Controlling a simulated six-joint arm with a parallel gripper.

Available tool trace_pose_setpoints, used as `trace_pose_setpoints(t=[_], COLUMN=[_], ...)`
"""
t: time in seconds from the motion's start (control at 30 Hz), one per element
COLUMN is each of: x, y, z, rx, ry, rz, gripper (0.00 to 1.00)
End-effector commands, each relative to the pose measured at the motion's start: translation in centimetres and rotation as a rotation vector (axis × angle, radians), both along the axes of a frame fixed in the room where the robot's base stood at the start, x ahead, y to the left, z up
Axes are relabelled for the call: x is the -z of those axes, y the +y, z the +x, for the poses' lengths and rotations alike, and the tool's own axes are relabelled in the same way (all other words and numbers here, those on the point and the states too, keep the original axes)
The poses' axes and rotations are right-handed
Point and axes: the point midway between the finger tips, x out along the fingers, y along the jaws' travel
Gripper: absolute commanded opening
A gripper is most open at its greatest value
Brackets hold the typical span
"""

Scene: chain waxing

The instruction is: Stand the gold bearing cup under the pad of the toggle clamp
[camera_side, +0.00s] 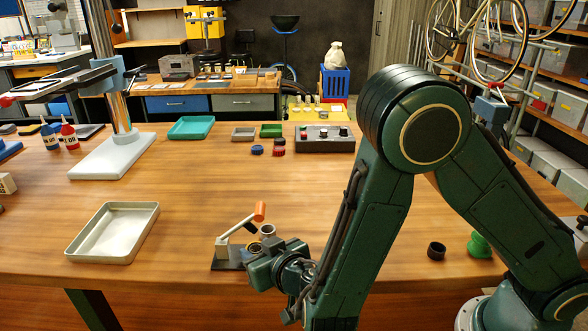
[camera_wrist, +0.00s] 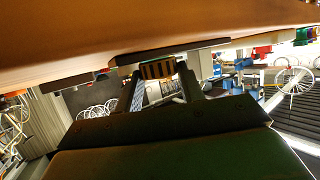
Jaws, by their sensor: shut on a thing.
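The toggle clamp stands on a dark base plate (camera_side: 226,262) near the table's front edge, its orange-tipped handle (camera_side: 259,212) slanting up to the right. My gripper (camera_side: 258,252) is low at the right side of this plate. It is shut on the gold bearing cup, whose gold-and-dark ribbed side shows between the fingers in the wrist view (camera_wrist: 158,69). In the side view a small part of the cup (camera_side: 252,246) shows at the fingertips. A pale round part (camera_side: 267,230) shows just behind the gripper. The clamp's pad and the cup's contact with the plate cannot be made out.
A metal tray (camera_side: 113,232) lies left of the clamp. A dark cup (camera_side: 437,250) and a green flanged piece (camera_side: 480,245) stand at the right, beyond my arm. A control box (camera_side: 325,139), small bins and caps are at the back. The table's middle is clear.

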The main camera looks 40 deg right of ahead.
Motion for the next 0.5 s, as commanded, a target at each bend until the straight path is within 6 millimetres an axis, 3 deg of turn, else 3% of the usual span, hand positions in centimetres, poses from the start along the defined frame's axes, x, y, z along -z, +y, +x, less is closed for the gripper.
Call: trace_pose_setpoints(t=[0.23,0.27,0.33,0.5], x=[0.21,0.17,0.15,0.15], y=[0.0,0.01,0.01,0.0], z=[0.0,0.01,0.0,0.0], rx=[0.0,0.0,0.0,0.0], ry=[0.0,0.0,0.0,0.0], rz=[-0.001,0.0,0.0,0.0], gripper=[0.16,0.44,0.58,0.6])
